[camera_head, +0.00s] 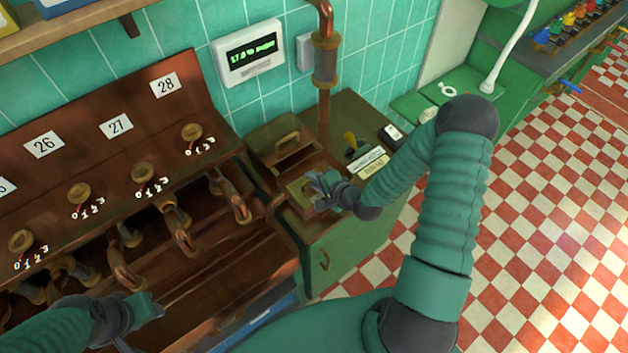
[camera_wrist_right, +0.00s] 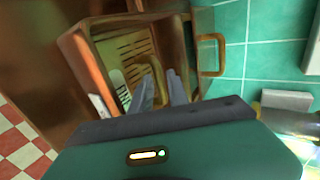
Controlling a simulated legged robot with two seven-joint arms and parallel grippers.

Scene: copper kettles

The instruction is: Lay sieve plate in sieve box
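The sieve box (camera_head: 262,150) is a brown wooden box with a handle, standing on the green cabinet by the tiled wall. In the right wrist view its rim (camera_wrist_right: 88,30) frames a slotted sieve plate (camera_wrist_right: 128,50). A curved brass handle shows beside my right fingers there.
The green cabinet (camera_head: 345,250) also carries label cards (camera_head: 368,162) and a small white device (camera_head: 391,133) right of the box. A vertical copper pipe (camera_head: 325,90) rises behind. The brown rack with numbered places (camera_head: 115,125) is on the left. Checkered floor is clear at right.

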